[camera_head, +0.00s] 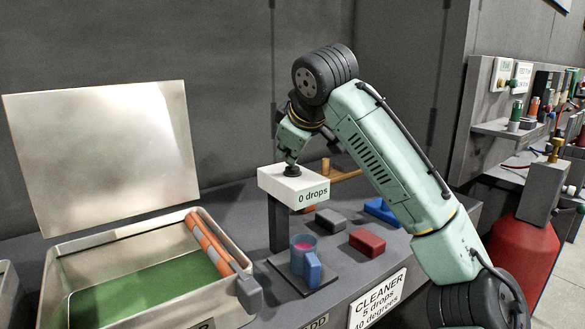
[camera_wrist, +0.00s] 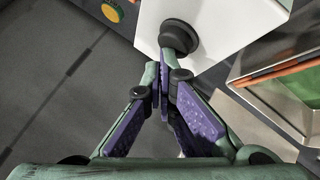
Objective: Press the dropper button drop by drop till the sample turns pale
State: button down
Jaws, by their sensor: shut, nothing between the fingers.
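The dropper is a white box (camera_head: 293,185) on a dark post, its front reading "0 drops". Its round black button (camera_head: 292,171) is on top; the button also shows in the wrist view (camera_wrist: 180,36). My gripper (camera_head: 289,158) is shut and empty, pointing down right at the button. In the wrist view the closed fingertips (camera_wrist: 164,68) lie just below the button in the picture; I cannot tell whether they touch it. Under the dropper, a blue cup (camera_head: 312,270) with a handle stands on a dark plate. The sample (camera_head: 303,244) inside looks pink.
A red block (camera_head: 367,243), a grey block (camera_head: 330,220) and a blue block (camera_head: 381,212) lie right of the cup. A "CLEANER 5 drops" sign (camera_head: 378,300) is on the front.

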aim_at(289, 168)
jog(key=shift+f, duration=0.25)
jog(key=shift+r, duration=0.1)
dwell(0.4)
jog(key=shift+r+p, duration=0.8)
jog(key=shift+p, duration=0.05)
jog(key=shift+r+p, duration=0.3)
jog(key=shift+r, duration=2.2)
